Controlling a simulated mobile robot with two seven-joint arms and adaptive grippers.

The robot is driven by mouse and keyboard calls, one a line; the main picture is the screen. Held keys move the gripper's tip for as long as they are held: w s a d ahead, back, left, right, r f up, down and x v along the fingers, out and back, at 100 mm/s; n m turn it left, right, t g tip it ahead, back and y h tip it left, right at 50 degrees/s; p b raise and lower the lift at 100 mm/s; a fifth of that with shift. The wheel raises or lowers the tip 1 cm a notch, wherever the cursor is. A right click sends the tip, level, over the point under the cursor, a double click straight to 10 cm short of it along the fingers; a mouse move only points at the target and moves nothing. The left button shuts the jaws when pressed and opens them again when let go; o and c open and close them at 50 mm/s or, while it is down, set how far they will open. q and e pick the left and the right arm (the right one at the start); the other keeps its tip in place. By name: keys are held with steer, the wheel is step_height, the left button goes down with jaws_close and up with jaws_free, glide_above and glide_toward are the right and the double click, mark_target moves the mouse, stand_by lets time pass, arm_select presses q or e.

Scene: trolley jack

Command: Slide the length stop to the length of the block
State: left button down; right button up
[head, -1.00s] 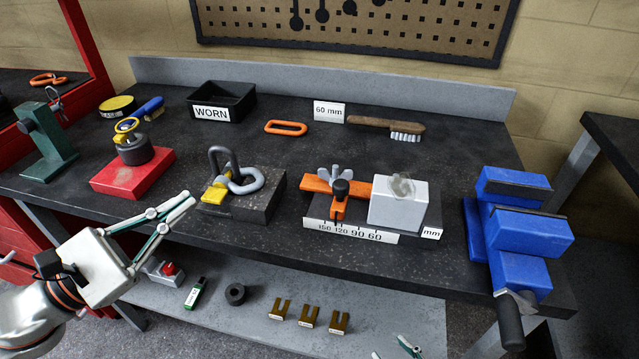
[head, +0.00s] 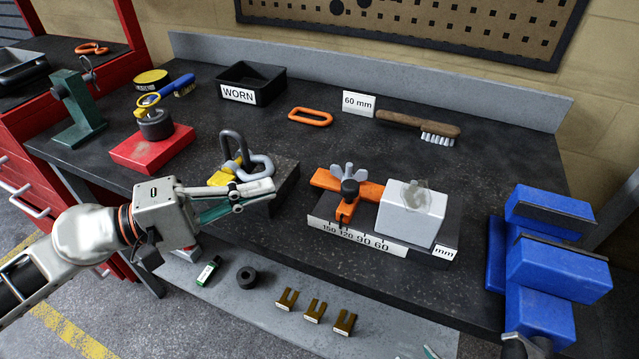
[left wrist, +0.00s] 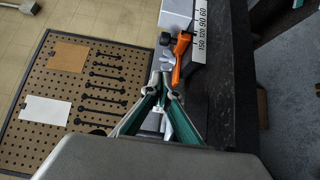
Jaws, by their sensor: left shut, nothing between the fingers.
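The length stop (head: 347,196) is an orange bar with a grey wing nut and a black knob, on a dark base with a scale strip (head: 369,240) marked 150, 120, 90, 60. The white-grey block (head: 409,216) sits on the base just right of the stop; whether they touch I cannot tell. A 60 mm card (head: 358,104) stands behind. My left gripper (head: 270,191) is shut and empty, left of the stop and in front of the shackle. In the left wrist view the orange stop (left wrist: 180,58) lies beyond the fingertips. The right gripper is barely in view at the bottom edge.
A shackle with a chain link (head: 240,155) on a dark plate stands behind my left gripper. A blue vise (head: 550,260) is at the right. A WORN bin (head: 249,84), orange ring (head: 311,117) and wire brush (head: 420,124) lie at the back. The bench front edge is below.

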mark_target(354, 189)
arm_select(q)
steer(key=p+x, duration=0.1)
steer(key=x, duration=0.1)
steer(key=p+x, duration=0.1)
steer(key=x, duration=0.1)
steer(key=r+p+x, duration=0.1)
steer(key=x, duration=0.1)
steer(key=shift+d, duration=0.3)
steer(key=shift+s+d+f+p, duration=0.1)
steer(key=shift+s+d+p, duration=0.1)
steer(key=shift+d+p, duration=0.25)
steer(key=shift+s+d+f+p, duration=0.1)
steer(key=shift+s+d+p, duration=0.2)
steer(key=shift+d, duration=0.2)
steer(key=shift+s+d, duration=0.1)
steer(key=shift+d, duration=0.25)
steer(key=shift+s+d+f+p, duration=0.1)
steer(key=shift+d+f+p, duration=0.1)
steer(key=shift+d+p, duration=0.15)
steer(key=shift+f, duration=0.1)
arm_select(e)
steer(key=r, duration=0.2)
steer(key=s+a+r, duration=0.1)
steer(key=shift+r, duration=0.25)
steer(key=shift+w+d+r, duration=0.1)
steer(key=shift+w+d, duration=0.05)
steer(key=shift+w, duration=0.05)
